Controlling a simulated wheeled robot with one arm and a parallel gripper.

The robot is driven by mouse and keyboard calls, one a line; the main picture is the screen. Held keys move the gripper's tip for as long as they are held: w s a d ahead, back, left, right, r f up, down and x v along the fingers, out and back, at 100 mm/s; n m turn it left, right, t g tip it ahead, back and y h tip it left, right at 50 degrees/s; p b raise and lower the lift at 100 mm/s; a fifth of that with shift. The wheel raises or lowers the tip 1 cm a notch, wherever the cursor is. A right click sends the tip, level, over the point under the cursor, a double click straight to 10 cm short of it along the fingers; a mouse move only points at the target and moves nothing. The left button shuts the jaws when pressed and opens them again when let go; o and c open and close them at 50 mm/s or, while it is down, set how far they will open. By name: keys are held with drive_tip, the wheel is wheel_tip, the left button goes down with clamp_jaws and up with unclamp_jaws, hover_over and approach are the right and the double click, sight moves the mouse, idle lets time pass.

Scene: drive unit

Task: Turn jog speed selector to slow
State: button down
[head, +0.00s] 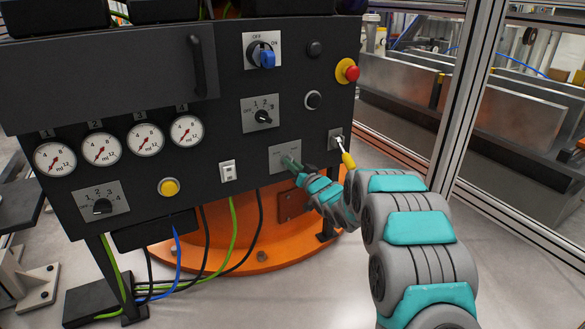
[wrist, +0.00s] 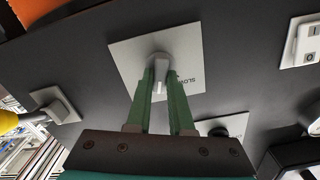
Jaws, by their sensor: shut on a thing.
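The jog speed selector is a small grey knob (wrist: 160,68) on a light square plate (wrist: 190,40) in the wrist view. The word SLOW shows upside down on the plate, to the right of the knob. My gripper (wrist: 162,80) has its two green fingers shut on the knob, one on each side. In the head view my gripper (head: 293,164) meets the selector plate (head: 277,157) low on the dark panel's right half. The fingers hide the knob there. Which mark the knob points at cannot be told.
A lever with a yellow handle (head: 347,160) stands right of the selector. A three-position switch (head: 264,117) sits above, and a white socket (head: 228,172) to the left. A red emergency button (head: 347,70) is at the upper right. Cables (head: 232,235) hang below the panel.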

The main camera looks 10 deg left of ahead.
drive_tip(key=shift+s+a+n+b, duration=0.1)
drive_tip(key=shift+n+b, duration=1.9)
drive_tip(key=shift+n, duration=1.1)
drive_tip(key=shift+a+n+b, duration=0.1)
drive_tip(key=shift+n+b, duration=1.9)
drive_tip(key=shift+n, duration=1.1)
drive_tip(key=c, duration=0.8)
unclamp_jaws()
drive_tip(key=shift+s, duration=0.15)
drive_tip(key=v, duration=0.7)
drive_tip(key=shift+s+d+p, duration=0.2)
drive_tip(key=shift+s+p, duration=0.05)
drive_tip(key=shift+p, duration=0.2)
